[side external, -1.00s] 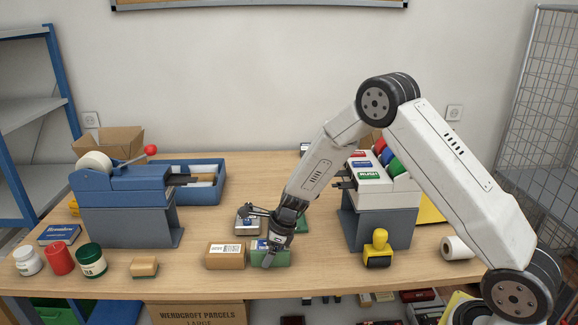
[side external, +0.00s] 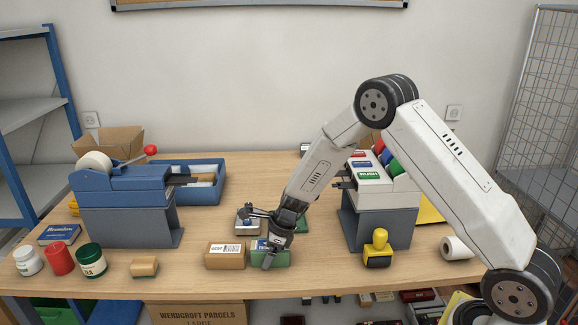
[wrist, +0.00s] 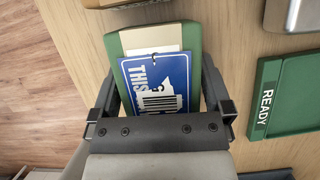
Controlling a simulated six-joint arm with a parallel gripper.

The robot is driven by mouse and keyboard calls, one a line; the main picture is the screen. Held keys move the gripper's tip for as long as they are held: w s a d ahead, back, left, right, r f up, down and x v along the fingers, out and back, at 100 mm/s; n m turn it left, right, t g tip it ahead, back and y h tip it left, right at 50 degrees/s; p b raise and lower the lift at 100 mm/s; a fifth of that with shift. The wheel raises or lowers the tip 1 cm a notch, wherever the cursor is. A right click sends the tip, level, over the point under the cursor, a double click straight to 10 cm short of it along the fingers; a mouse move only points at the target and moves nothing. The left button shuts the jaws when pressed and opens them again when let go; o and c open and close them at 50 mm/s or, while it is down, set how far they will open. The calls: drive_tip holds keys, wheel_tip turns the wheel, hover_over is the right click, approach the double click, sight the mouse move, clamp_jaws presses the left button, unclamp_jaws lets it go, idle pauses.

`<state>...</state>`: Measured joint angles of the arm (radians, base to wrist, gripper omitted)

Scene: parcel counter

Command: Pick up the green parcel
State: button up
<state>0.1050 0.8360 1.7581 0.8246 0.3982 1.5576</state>
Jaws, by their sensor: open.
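The green parcel (side external: 283,258) lies on the counter near its front edge, right of a brown parcel. In the wrist view the green parcel (wrist: 193,36) carries a blue tag with white lettering and a barcode label. My gripper (side external: 269,255) points down at the parcel in the side view. In the wrist view my gripper (wrist: 160,90) is open, with one finger along each side of the parcel. Part of the parcel is hidden behind the gripper's palm. Whether the fingers touch its sides I cannot tell.
A brown parcel (side external: 225,256) with a label stands close on the left. A green READY plate (wrist: 290,95) lies to the right in the wrist view. A yellow-handled stamp (side external: 378,250) stands to the right. A small scale-like device (side external: 246,226) sits behind.

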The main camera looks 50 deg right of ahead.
drive_tip(key=shift+f, duration=0.1)
drive_tip(key=c, duration=1.1)
drive_tip(key=shift+c, duration=0.2)
drive_tip(key=shift+r, duration=0.95)
wheel_tip(320, 180, up, 2)
drive_tip(key=shift+r, duration=0.1)
drive_tip(key=s+r, duration=0.9)
drive_tip(key=s, duration=0.5)
drive_tip(key=shift+r, duration=0.25)
